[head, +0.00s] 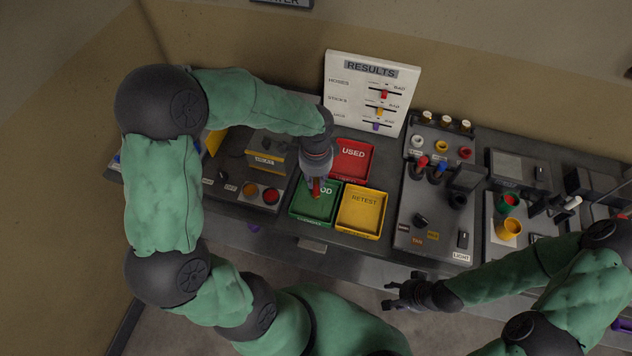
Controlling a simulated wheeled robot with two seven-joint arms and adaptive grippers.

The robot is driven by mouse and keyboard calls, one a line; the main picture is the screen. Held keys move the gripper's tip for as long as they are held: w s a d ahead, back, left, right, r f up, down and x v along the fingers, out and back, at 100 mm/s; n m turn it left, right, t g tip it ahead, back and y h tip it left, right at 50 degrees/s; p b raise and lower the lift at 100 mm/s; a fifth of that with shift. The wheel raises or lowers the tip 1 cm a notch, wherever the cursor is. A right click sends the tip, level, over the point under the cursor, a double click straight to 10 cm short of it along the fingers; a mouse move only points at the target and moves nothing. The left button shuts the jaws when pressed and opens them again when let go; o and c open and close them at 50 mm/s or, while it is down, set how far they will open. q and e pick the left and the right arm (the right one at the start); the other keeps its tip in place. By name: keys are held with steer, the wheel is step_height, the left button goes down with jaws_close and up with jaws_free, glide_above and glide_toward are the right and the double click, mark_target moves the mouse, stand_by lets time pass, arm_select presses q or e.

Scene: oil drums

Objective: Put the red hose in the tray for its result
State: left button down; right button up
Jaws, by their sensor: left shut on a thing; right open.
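My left gripper (317,177) reaches down from the back left and is shut on the red hose (316,188). Only a short red piece of the hose shows below the fingers. It is over the green tray (302,213), whose label is partly covered and ends in "OD". I cannot tell whether the hose touches the tray. The red tray (352,152) marked USED lies behind, and the yellow tray (361,213) marked RETEST lies to the right. My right gripper (390,296) is open and empty, in front of the bench edge.
A white RESULTS board (368,105) with red, yellow and purple sliders stands at the back. A panel (432,215) with plugs and switches is right of the trays. A yellow cup (508,229) and green cup (507,203) stand further right. A button box (262,193) is left of the trays.

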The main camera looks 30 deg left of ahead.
arm_select(q)
steer(key=shift+f, duration=0.8)
steer(key=shift+f, duration=0.2)
steer(key=c, duration=1.1)
jaws_free()
steer(key=shift+r, duration=0.1)
